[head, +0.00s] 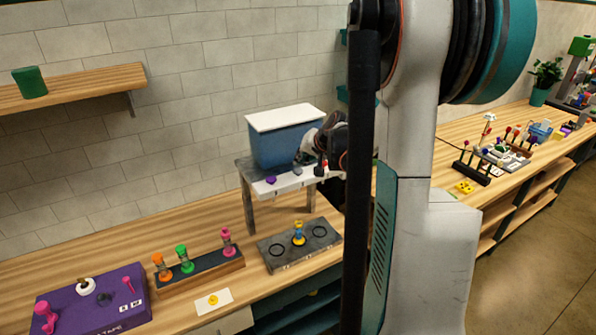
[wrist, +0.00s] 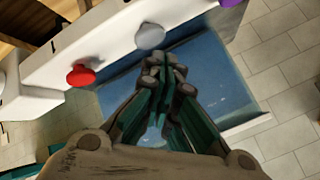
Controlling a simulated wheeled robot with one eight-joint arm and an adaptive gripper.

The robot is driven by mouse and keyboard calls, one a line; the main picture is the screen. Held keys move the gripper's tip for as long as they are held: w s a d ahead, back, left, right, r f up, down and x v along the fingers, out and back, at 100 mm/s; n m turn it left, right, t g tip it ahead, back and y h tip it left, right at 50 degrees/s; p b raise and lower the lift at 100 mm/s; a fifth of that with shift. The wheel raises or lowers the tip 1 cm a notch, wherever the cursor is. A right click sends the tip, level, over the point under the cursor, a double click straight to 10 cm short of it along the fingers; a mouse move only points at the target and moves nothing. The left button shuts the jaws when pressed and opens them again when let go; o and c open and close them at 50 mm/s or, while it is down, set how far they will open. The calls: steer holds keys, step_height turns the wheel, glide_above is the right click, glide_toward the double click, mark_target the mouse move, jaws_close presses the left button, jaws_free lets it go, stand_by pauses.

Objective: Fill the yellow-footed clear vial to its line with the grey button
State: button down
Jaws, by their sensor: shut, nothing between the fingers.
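The grey button (head: 297,170) is the middle one on the white front panel under the blue tank. It shows in the wrist view (wrist: 150,36) just beyond my fingertips. My gripper (head: 322,139) is shut and empty in front of the tank, close above the grey button. In the wrist view its fingertips (wrist: 166,70) appear slightly apart from the button. The yellow-footed vial (head: 299,234) stands upright in the middle ring of a grey tray (head: 271,252) below the stand. Its liquid level and line are too small to tell.
A purple button (head: 271,180) and a red button (wrist: 80,76) flank the grey one. The blue tank (head: 283,146) has a white lid. Orange, green and pink vials stand in a rack (head: 201,271) at left. A purple box (head: 92,304) sits further left.

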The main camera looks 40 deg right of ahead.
mark_target(300, 170)
steer(key=shift+f, duration=0.1)
steer(key=shift+f+b, duration=0.35)
steer(key=shift+b, duration=0.15)
steer(key=shift+f+b, duration=0.5)
steer(key=shift+f, duration=0.05)
stand_by(0.6)
steer(key=shift+r, duration=0.1)
stand_by(0.3)
steer(key=shift+r+p, duration=0.6)
steer(key=shift+r, duration=0.35)
steer(key=shift+r+p, duration=1.5)
steer(key=shift+r, duration=1)
steer(key=shift+a, duration=0.1)
